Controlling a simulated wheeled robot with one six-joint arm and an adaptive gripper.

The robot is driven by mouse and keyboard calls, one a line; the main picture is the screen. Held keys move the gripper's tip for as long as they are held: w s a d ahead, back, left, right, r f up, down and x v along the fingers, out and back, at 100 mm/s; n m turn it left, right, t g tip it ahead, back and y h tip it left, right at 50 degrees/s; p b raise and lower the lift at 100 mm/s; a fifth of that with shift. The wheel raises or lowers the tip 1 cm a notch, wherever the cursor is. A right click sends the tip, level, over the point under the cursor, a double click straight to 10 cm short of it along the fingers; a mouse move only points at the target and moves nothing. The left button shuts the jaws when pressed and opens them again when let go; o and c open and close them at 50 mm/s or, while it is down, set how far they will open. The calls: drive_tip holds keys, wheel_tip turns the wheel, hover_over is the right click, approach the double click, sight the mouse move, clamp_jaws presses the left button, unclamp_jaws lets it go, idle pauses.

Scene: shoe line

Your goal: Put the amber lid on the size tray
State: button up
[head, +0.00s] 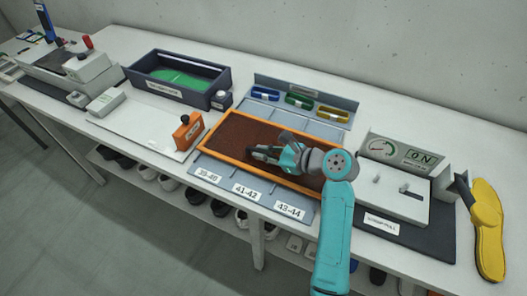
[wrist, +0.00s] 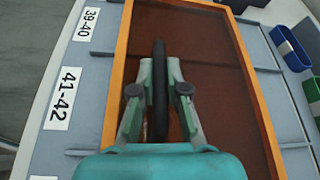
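The amber lid (head: 232,132) is a brown see-through panel with an orange frame. It lies level over the middle of the grey size tray (head: 269,190), and I cannot tell whether it rests on it or is just above. In the wrist view the lid (wrist: 215,60) fills the middle, with a dark bar handle (wrist: 159,55) along it. My gripper (wrist: 160,75) has one finger on each side of this handle and looks closed on it. In the head view my gripper (head: 262,153) is low over the lid, and my arm hides its right part.
Blue, green and yellow bins (head: 299,101) stand at the tray's back. An orange block (head: 187,131) is close to the lid's left edge. A gauge box (head: 399,153) stands right of the tray, with a yellow insole (head: 487,225) beyond. A dark box (head: 180,78) is behind left.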

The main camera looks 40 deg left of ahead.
drive_tip(key=o, duration=0.4)
drive_tip(key=v, duration=1.1)
drive_tip(key=shift+d, duration=0.1)
drive_tip(key=shift+d+r, duration=0.2)
drive_tip(key=shift+d, duration=0.15)
